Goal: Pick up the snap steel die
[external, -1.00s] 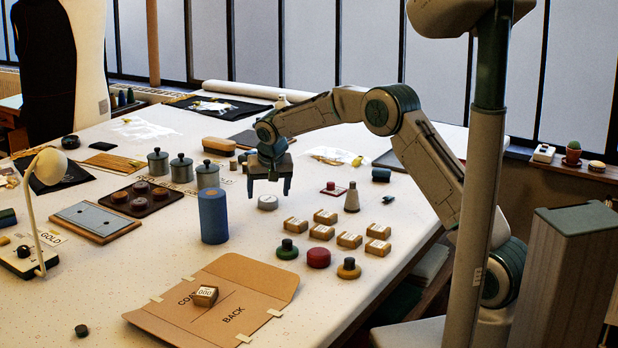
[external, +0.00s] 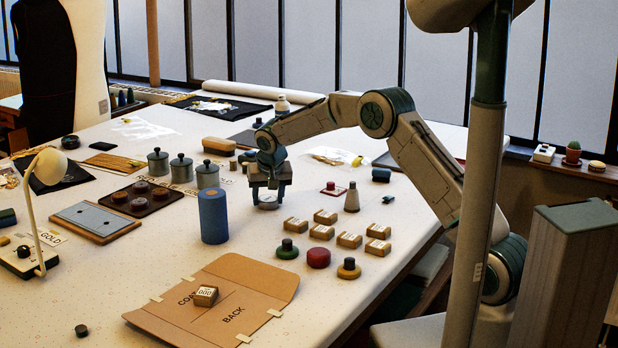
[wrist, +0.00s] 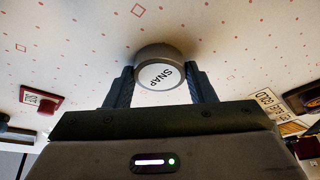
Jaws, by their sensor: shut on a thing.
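The snap steel die (wrist: 160,73) is a short round grey disc with a white top marked SNAP. In the wrist view it sits between the two fingers of my gripper (wrist: 161,88), which touch its sides. In the external view the die (external: 268,206) shows low between the fingertips of my gripper (external: 268,202), at the table surface. My gripper is shut on it. I cannot tell any gap between the die and the table.
A blue cylinder (external: 213,217) stands left of my gripper. Several small labelled boxes (external: 326,216) lie to the right and front. Lidded grey pots (external: 181,168) stand to the left. Bare table surrounds the die.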

